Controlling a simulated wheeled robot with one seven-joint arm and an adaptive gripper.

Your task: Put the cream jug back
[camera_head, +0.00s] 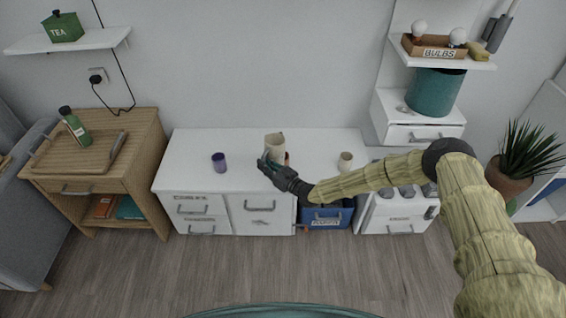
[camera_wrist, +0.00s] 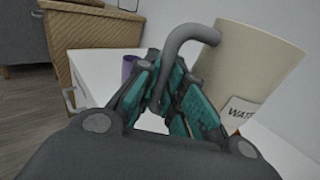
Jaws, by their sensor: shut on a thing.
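The cream jug (camera_head: 275,146) is at the middle of the white desk (camera_head: 190,142), upright or nearly so. In the wrist view the jug (camera_wrist: 245,70) fills the upper right, with a grey curved handle and a partly hidden label starting "WATE". My gripper (camera_head: 266,164) is at the jug's front left side. In the wrist view its teal-padded fingers (camera_wrist: 163,82) are shut on the jug's handle. I cannot tell whether the jug's base touches the desk top.
A purple cup (camera_head: 219,162) stands left of the jug and a small cream cup (camera_head: 345,161) stands right. A small reddish thing (camera_head: 287,158) shows beside the jug. A bulb box (camera_head: 434,48) is on the right shelf.

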